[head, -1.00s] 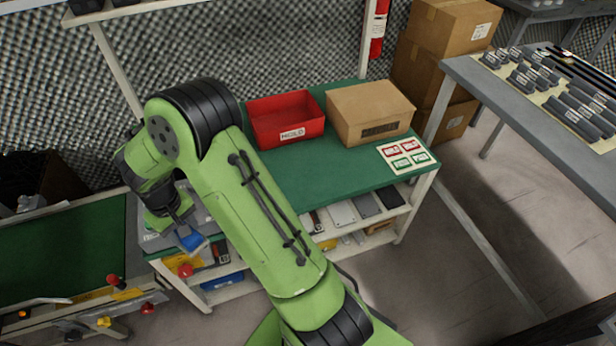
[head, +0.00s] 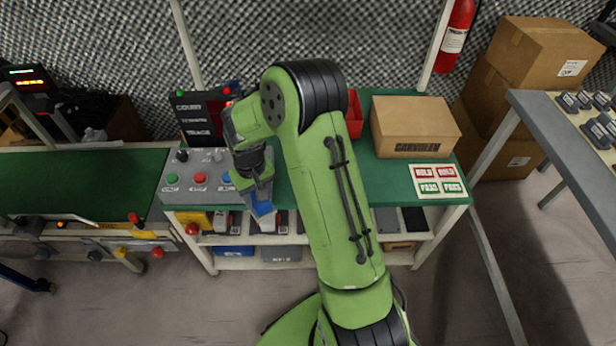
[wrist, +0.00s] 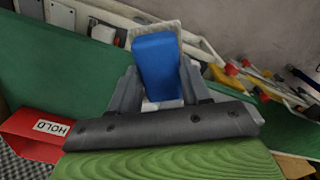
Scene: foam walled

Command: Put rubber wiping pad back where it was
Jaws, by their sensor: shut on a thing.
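The rubber wiping pad shows as a blue block with a pale part (head: 263,211) in the head view. In the wrist view its blue face (wrist: 157,63) stands between the grey fingers, with a pale, rim-like edge around its far end. My gripper (head: 257,196) is shut on it and holds it by the front edge of the green workbench (head: 300,205), left of my forearm. The gripper also shows in the wrist view (wrist: 155,90). I cannot tell whether the pad touches anything below.
A grey control panel (head: 190,188) with buttons and a dark display (head: 205,115) stand left of my gripper. A red bin (head: 354,115), partly behind my arm, a cardboard box (head: 412,125) and a label sheet (head: 438,180) are at right. A conveyor (head: 70,185) is at left.

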